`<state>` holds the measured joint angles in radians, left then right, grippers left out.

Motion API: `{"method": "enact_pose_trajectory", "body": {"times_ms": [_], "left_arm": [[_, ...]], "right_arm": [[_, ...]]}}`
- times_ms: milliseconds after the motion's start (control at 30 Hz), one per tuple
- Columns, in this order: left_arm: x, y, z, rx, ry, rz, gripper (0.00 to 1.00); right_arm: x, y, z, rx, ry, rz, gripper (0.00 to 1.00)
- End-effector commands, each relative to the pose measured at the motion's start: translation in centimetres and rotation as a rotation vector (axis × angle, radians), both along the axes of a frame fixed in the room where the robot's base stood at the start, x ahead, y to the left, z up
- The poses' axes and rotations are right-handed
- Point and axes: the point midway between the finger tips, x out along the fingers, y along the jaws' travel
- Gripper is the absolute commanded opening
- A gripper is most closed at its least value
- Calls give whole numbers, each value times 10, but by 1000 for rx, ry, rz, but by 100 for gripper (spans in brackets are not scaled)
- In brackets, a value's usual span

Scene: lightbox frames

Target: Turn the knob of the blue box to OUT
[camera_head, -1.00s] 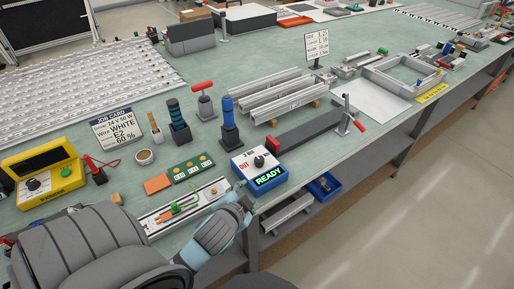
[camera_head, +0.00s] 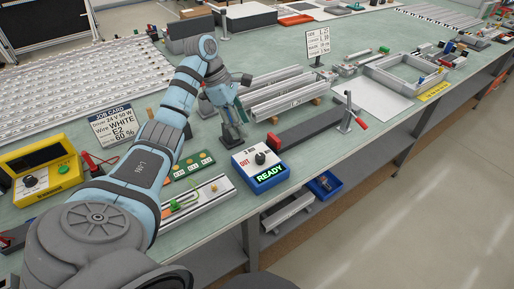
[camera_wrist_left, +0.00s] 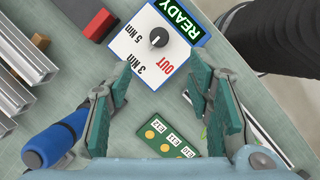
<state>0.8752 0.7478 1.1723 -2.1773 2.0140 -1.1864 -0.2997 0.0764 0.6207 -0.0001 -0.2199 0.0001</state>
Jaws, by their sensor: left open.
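The blue box (camera_head: 262,180) stands near the table's front edge, with a white top, a black knob (camera_head: 260,157) and a green READY display. In the left wrist view the blue box (camera_wrist_left: 183,58) is at the top, its knob (camera_wrist_left: 159,38) amid the 5 Nm, 3 Nm and red OUT labels. Which label the knob points to is too small to tell. My left gripper (camera_head: 236,127) is above the table, behind and left of the box in the head view. In the wrist view its fingers (camera_wrist_left: 160,72) are apart and empty, pointing toward the box. My right gripper is out of view.
A blue-handled tool (camera_wrist_left: 62,138) is close to my left finger. A green board (camera_head: 190,167) and a white rail fixture (camera_head: 205,198) lie left of the box. A dark bar with a red end (camera_head: 273,142) and aluminium profiles (camera_head: 280,95) lie behind it.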

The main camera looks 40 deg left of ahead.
Motion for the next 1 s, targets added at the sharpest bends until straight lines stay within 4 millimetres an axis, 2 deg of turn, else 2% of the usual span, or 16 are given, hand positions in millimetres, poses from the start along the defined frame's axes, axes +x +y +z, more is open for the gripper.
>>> {"method": "enact_pose_trajectory", "body": {"times_ms": [33,200,233,500,767,867,1000], "left_arm": [[3,-5,-25,-2,-1,-2,46],[12,-22,-74,-3,-1,-2,46],[13,-25,-81,-3,0,-2,46],[22,-41,-114,-2,0,-1,46],[23,-43,-116,-2,-1,-1,46],[23,-43,-116,-2,-1,-1,34],[23,-43,-116,-2,-1,-1,11]], "right_arm": [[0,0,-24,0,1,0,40],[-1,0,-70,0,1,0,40],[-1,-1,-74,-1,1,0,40],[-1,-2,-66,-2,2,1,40],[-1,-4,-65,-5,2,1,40],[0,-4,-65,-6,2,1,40],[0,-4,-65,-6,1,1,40]]}}
